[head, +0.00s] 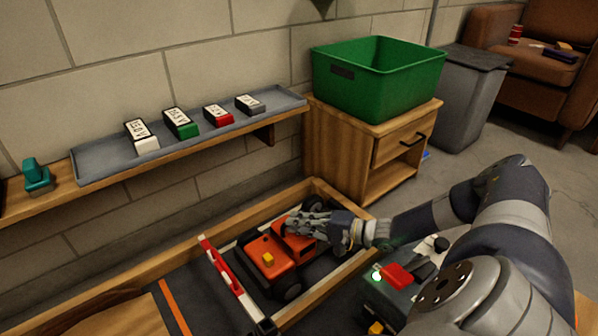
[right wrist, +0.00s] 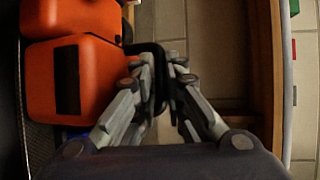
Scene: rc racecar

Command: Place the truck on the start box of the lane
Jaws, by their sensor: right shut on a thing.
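The orange truck (head: 268,256) stands in the wood-walled lane (head: 345,275), at its far right end, beside a red-and-white barrier (head: 231,283). My right gripper (head: 306,224) is at the truck's far end. In the right wrist view the truck's orange body (right wrist: 80,80) fills the left side, and my right gripper (right wrist: 163,68) is shut on a black bar (right wrist: 158,85) at the truck's end. Whether the wheels touch the lane floor is hard to tell. Start box markings are mostly hidden by the truck; a pale strip shows beside it. My left gripper is out of view.
A wooden cabinet (head: 348,150) with a green bin (head: 378,78) stands behind the lane. A wall shelf (head: 95,170) holds several labelled blocks. A dark device with a red part (head: 397,274) is beside the lane wall, near my right arm. An orange line (head: 175,307) crosses the lane.

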